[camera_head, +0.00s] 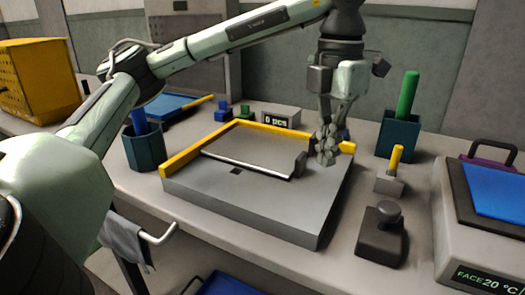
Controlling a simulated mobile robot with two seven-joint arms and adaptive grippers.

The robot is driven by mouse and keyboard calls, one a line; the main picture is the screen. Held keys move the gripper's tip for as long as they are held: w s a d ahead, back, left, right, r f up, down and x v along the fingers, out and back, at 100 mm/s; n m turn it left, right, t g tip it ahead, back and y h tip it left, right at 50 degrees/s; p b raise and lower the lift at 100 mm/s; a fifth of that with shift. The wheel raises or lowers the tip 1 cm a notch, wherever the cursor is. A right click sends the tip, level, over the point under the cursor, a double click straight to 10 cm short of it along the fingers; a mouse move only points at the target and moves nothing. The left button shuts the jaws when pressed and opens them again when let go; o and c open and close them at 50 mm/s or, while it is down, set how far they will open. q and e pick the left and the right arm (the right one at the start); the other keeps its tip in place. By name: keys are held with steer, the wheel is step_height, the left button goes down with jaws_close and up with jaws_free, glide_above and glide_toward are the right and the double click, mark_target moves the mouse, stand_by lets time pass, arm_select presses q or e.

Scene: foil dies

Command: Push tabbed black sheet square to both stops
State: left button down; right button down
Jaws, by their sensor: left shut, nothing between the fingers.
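The sheet (250,147) lies on the grey block (250,198); it looks dark grey-brown, with a pale front edge. A dark upright piece (301,163), perhaps its tab, stands at its right front corner. Yellow stops edge the block, one along the left (197,149) and one along the back (268,129). I cannot tell whether the sheet touches either stop. My left gripper (326,158) is shut and empty, pointing down over the block's right part, just right of the dark piece; it hides part of the back stop. My right gripper is not in view.
A blue-grey cup (144,150) stands left of the block. A counter reading 0 pcs (277,116) is behind. A holder with a green rod (398,135), a yellow-handled tool (390,180), a dark knobbed block (382,238) and a heated plate unit (455,235) stand right.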

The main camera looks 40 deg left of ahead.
arm_select(q)
steer(key=shift+f+b, duration=0.75)
steer(key=shift+f, duration=0.2)
steer(key=shift+a+r, duration=0.1)
steer(key=shift+a, duration=0.1)
stand_by(0.8)
steer(key=shift+s+a, duration=0.2)
steer(key=shift+a, duration=0.4)
steer(key=shift+s+a, duration=0.15)
steer(key=shift+a, duration=0.4)
steer(key=shift+d, duration=0.1)
